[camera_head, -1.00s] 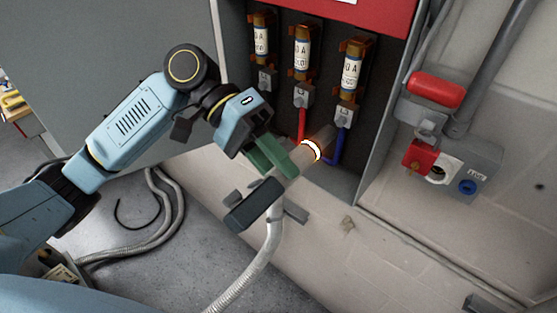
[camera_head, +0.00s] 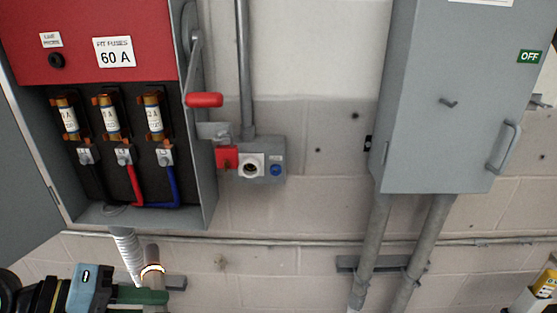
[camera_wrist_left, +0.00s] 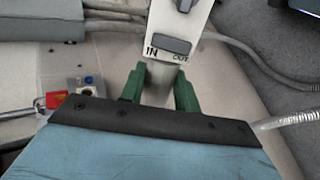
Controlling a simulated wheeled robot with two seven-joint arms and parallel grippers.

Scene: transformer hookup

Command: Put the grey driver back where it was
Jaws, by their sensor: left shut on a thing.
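The grey driver (camera_head: 152,256), with a glowing ring near its top end, stands nearly upright at the bottom left of the head view. My left gripper (camera_head: 150,297) is shut on it, with green fingers around its body; its lower part is cut off by the frame edge. In the left wrist view my left gripper (camera_wrist_left: 158,92) has a green finger on each side of the driver (camera_wrist_left: 179,22), whose pale body is marked IN and OUT with a dark switch.
Behind the driver is the open fuse cabinet (camera_head: 212,185) with several fuses. Beside it are a red-handled lever (camera_head: 204,100) and a socket box (camera_head: 262,165). A closed grey cabinet (camera_head: 440,90) marked OFF hangs right. A yellow item (camera_head: 546,283) sits at the lower right edge.

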